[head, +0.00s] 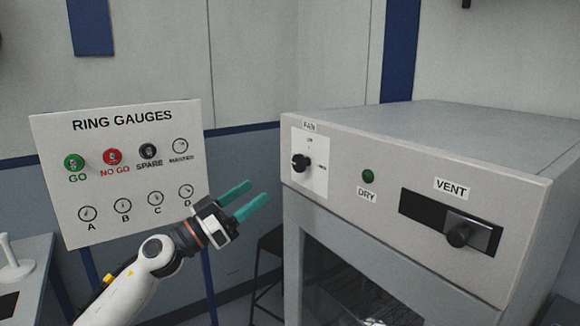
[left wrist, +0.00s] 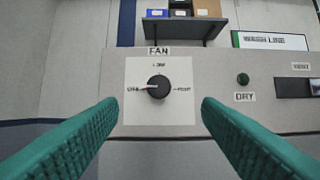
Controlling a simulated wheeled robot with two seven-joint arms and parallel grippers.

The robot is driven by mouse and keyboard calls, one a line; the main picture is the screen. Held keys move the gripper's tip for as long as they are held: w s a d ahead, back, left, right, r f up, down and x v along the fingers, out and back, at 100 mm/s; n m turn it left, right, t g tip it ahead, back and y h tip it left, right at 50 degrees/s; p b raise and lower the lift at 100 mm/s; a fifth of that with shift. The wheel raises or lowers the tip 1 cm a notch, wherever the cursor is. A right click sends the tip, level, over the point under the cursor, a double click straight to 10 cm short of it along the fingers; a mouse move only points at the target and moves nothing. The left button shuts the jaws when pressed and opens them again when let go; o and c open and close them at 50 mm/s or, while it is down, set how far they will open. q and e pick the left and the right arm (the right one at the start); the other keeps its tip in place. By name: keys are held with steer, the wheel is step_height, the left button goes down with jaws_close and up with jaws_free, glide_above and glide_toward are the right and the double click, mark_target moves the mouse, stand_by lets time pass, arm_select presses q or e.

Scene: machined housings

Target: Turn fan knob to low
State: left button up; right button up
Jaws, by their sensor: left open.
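The fan knob (head: 300,162) is a round black knob on a white plate at the left of the grey machine's front panel. My left gripper (head: 258,190) has green fingers, open and empty, left of and apart from the knob. In the left wrist view its fingers (left wrist: 160,105) frame the knob without touching it. My right gripper is not in view.
On the same panel are a green DRY light (head: 368,176) and a VENT slider with a black knob (head: 458,235). A RING GAUGES board (head: 120,170) stands behind my left arm. A shelf with bins (left wrist: 180,28) is above the panel.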

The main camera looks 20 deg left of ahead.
mark_target(296, 164)
arm_select(q)
steer(key=p+x, duration=0.3)
steer(key=x, duration=0.7)
steer(key=shift+w+d, duration=0.1)
steer(key=shift+w, duration=0.15)
steer(key=shift+w+d+r, duration=0.15)
steer(key=shift+w+d, duration=0.15)
steer(key=shift+w, duration=0.1)
steer(key=c, duration=1)
